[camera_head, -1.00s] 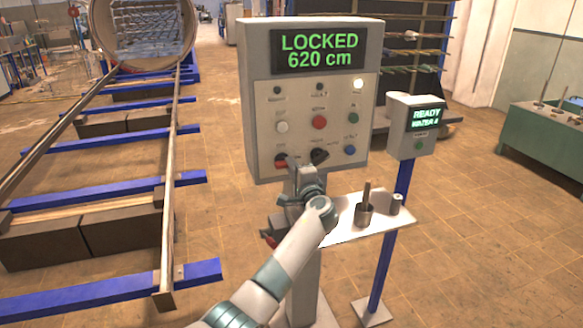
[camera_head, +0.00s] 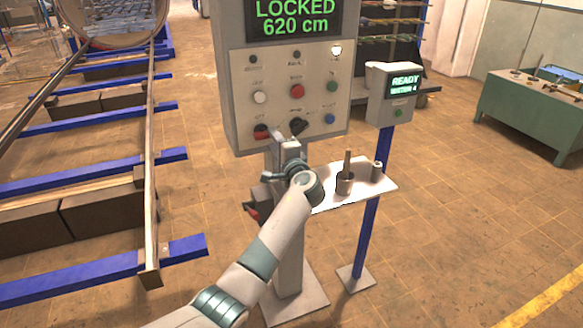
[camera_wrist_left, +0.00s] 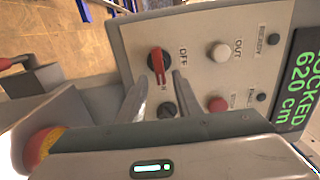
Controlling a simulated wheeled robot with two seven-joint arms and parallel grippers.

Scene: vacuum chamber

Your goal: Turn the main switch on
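The red switch handle (camera_head: 261,131) is at the lower left of the grey control box (camera_head: 340,85). In the left wrist view the red handle (camera_wrist_left: 157,62) lies beside an OFF label, its lower end near a partly hidden label ending in N. My left gripper (camera_head: 279,143) is at the box's lower edge, just below the switch. In the wrist view its two fingers (camera_wrist_left: 158,92) are apart with nothing between them, and the red handle is just beyond the tips. A black knob (camera_wrist_left: 167,110) is close to the right finger. My right gripper is out of view.
A shelf (camera_head: 375,186) with a metal cup and rod projects to the right below the box. A small READY panel (camera_head: 392,95) stands on a blue post. Rails (camera_head: 150,190) run along the left.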

